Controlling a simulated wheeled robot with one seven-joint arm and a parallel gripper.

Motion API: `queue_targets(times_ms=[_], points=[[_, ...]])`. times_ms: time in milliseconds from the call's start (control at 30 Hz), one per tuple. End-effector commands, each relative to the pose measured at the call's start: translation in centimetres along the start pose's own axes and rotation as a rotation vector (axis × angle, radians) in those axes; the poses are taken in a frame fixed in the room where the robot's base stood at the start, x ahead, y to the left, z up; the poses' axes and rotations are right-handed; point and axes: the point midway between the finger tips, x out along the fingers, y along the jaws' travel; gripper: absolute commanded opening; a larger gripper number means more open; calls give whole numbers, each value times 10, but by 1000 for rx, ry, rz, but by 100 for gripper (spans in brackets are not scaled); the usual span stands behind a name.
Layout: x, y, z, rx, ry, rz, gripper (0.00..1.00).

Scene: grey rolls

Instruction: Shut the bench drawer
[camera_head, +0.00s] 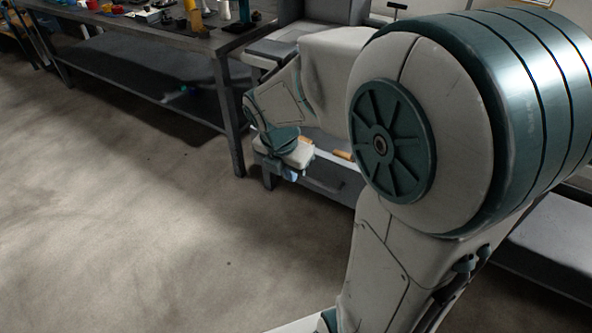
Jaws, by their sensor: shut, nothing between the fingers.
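The bench drawer (334,177) is a grey box low in the middle of the head view, partly behind my arm. Its front, with a bar handle, faces the open floor. The drawer stands out from the grey bench, and orange-brown pieces (342,155) show inside. How far it is pulled out is hard to judge, as my arm hides its right part. My gripper (290,174) points down at the drawer's left front end. It is small in view and shut, with nothing held. Whether it touches the drawer cannot be told.
A dark metal workbench (150,31) with tools and bottles stands at the upper left; its leg comes down just left of the drawer. Grey cushions (290,42) lie behind my forearm. Another grey bench part (555,235) is at the right. The floor in front is clear.

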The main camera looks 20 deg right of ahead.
Motion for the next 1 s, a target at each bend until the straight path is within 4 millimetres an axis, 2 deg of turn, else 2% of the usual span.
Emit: queue_targets(times_ms=[167, 567, 600, 733, 1000], points=[[23, 0, -1, -13, 2, -3, 0], [107, 0, -2, -10, 3, -3, 0], [102, 0, 10, -5, 0, 0, 0], [102, 1, 28, -6, -1, 0, 0], [102, 0, 40, -8, 1, -1, 0]])
